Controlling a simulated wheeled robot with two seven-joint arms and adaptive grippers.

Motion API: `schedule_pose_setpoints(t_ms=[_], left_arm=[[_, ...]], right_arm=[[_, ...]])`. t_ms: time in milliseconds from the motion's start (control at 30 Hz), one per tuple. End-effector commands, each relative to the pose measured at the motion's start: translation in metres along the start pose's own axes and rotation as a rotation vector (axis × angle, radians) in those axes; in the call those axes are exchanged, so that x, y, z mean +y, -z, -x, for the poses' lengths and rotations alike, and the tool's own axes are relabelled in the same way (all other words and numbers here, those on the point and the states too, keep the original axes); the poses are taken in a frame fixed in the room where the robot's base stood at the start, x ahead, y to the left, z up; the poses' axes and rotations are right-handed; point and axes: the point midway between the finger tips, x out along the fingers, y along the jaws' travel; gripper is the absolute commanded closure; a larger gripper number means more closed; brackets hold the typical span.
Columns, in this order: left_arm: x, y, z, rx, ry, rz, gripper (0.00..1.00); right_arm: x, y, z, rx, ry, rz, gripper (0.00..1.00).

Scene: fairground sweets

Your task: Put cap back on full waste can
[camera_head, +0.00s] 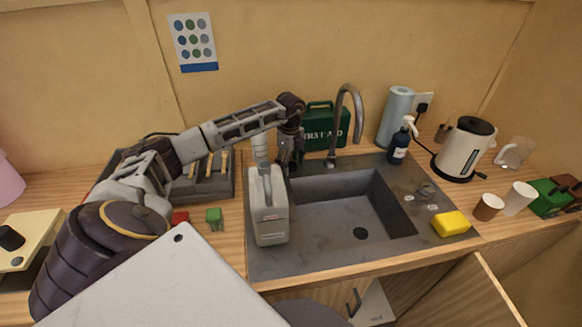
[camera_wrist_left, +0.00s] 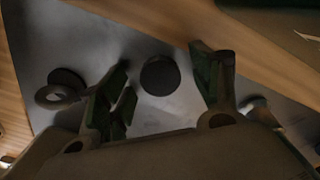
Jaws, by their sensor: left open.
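The waste can (camera_head: 268,212), a light grey jerrycan, stands upright on the left part of the sink unit. A pale cylinder shows at its top; I cannot tell whether it is the neck. My left gripper (camera_head: 290,165) points down just behind and right of the can, partly hidden by it. In the left wrist view my left gripper (camera_wrist_left: 168,85) is open and empty. A dark round disc, likely the cap (camera_wrist_left: 160,76), lies on the grey surface below, between the fingertips in the picture and apart from them. It is hidden in the head view. My right gripper is not in view.
The sink basin (camera_head: 345,218) is right of the can. The tap (camera_head: 345,115) and green first-aid box (camera_head: 327,125) stand close behind my left gripper. A yellow sponge (camera_head: 450,224), soap bottle (camera_head: 400,145) and kettle (camera_head: 465,150) are farther right. A dark rack (camera_head: 220,185) is left.

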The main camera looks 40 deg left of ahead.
Motion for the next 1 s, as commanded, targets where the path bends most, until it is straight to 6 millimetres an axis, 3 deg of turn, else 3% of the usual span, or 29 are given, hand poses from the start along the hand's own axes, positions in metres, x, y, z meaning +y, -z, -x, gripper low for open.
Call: schedule_pose_setpoints(t_ms=[200, 500, 1000], left_arm=[[0.0000, 0.0000, 0.0002, 0.000, 0.000, 0.000, 0.36], [0.0000, -0.0001, 0.0003, 0.000, 0.000, 0.000, 0.71], [-0.0002, -0.0002, 0.0061, 0.000, 0.001, 0.000, 0.72]], right_arm=[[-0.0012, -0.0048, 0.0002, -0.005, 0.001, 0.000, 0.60], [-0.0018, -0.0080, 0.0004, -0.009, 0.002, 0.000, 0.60], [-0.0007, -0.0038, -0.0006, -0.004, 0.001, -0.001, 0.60]])
